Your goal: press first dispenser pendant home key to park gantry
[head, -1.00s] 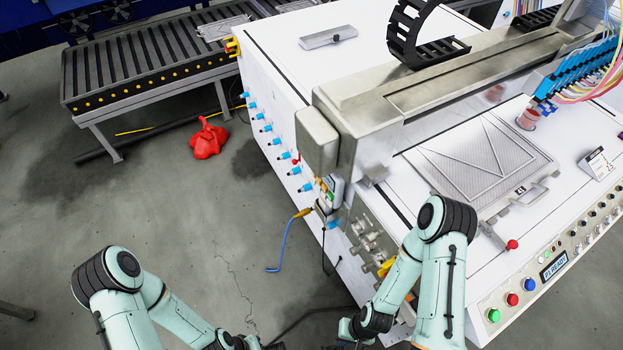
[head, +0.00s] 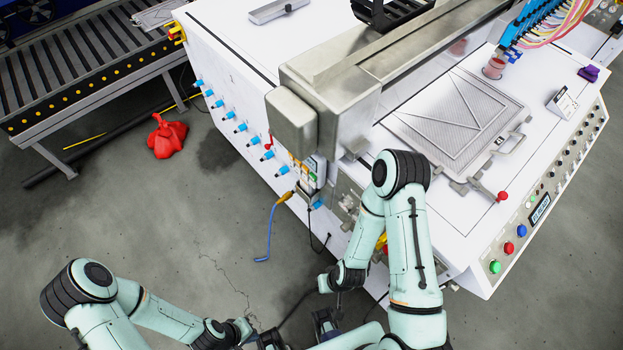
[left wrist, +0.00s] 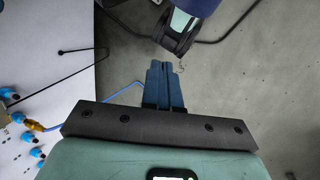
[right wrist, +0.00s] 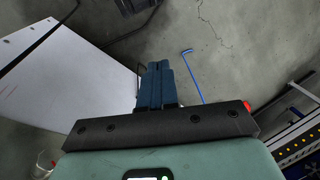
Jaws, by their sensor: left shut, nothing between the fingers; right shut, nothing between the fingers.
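A small grey pendant (head: 317,170) with coloured parts hangs on the near left corner of the white dispenser machine, below the metal end box of the gantry (head: 440,45). Its keys are too small to make out. My left gripper (head: 270,340) is low at the bottom edge of the head view, apart from the pendant. Its blue fingers are together and empty in the left wrist view (left wrist: 164,84). My right gripper's blue fingers (right wrist: 160,84) are also together and empty, over the floor in the right wrist view. Neither wrist view shows the pendant.
Blue pneumatic fittings (head: 240,127) line the machine's left side. A blue hose (head: 271,232) hangs to the floor. A red bag-like object (head: 166,137) lies near the roller conveyor (head: 80,65). A control panel (head: 540,208) is at right. Floor left of the machine is mostly clear.

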